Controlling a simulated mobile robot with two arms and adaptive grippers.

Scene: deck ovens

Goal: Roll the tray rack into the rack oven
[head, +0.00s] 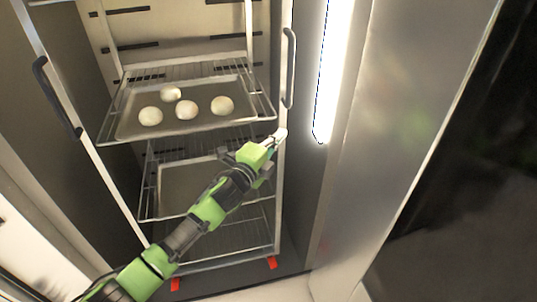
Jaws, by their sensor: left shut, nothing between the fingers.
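The tray rack (280,190) stands upright inside the rack oven (310,215), between its metal walls. It has wire shelves, a black handle (70,97) on its left post and a grey handle (290,68) on its right post. The upper tray (143,131) holds several pale dough balls (186,110). A lower tray (180,185) is partly hidden by my left arm. My left gripper (280,136) is shut and empty, at the rack's right post just below the grey handle. I cannot tell whether it touches the post. My right gripper is out of view.
A bright vertical light (335,70) glows on the oven's right inner side. A broad metal panel (400,110) and a dark surface (465,200) lie to the right. Red pieces (272,262) show at the rack's feet. A pale floor strip lies in front.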

